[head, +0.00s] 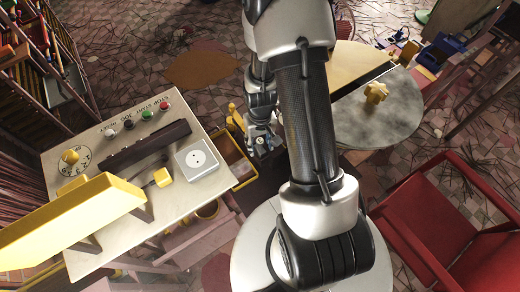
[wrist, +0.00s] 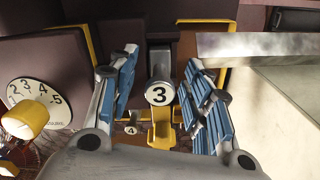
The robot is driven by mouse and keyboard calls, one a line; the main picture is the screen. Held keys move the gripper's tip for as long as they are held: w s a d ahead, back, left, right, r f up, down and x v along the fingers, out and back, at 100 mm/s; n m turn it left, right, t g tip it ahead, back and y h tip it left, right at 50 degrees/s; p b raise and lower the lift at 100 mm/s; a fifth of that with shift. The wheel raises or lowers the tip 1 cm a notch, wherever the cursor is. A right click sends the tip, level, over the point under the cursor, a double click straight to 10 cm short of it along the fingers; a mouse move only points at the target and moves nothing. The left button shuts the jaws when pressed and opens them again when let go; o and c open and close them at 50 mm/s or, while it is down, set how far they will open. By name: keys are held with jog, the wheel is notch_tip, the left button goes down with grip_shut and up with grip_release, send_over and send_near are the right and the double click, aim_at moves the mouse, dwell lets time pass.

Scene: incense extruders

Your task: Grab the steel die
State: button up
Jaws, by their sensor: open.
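My gripper (wrist: 163,85) is open, with its two blue-padded fingers spread apart in the wrist view. Between the fingers, farther off, is a grey metal block (wrist: 160,58) with a round white disc marked 3 (wrist: 158,94) in front of it. I cannot tell for certain whether this is the steel die. A yellow piece (wrist: 162,132) lies just below the disc, and a small tag marked 4 (wrist: 131,130) is to its left. In the head view my gripper (head: 263,142) is small, pointing down beside a yellow-rimmed bin (head: 243,182); no die can be made out there.
A pale control table (head: 130,225) with buttons, a dark bar (head: 145,148) and a yellow lever stands left of my gripper. A round grey table (head: 395,115) and a red chair (head: 435,225) are at the right. A pale slab (wrist: 270,46) is close on the right in the wrist view.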

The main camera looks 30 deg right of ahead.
grip_shut()
dwell(0.5)
dwell(0.3)
